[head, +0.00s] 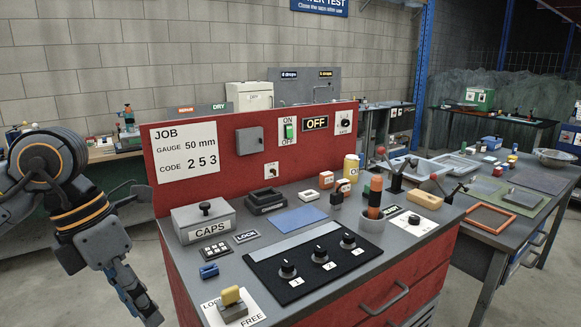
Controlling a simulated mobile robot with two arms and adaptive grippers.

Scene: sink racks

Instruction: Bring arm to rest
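My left arm comes in from the left edge, and its gripper (143,252) hangs in the air beside the left end of the red-and-grey console (255,228). Its two dark fingers are spread wide apart, one toward the top and one toward the bottom, and nothing is between them. The lower finger is near the picture's bottom edge. My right arm and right gripper do not show.
A sink bench (485,250) stands at right. Bare floor shows at lower left.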

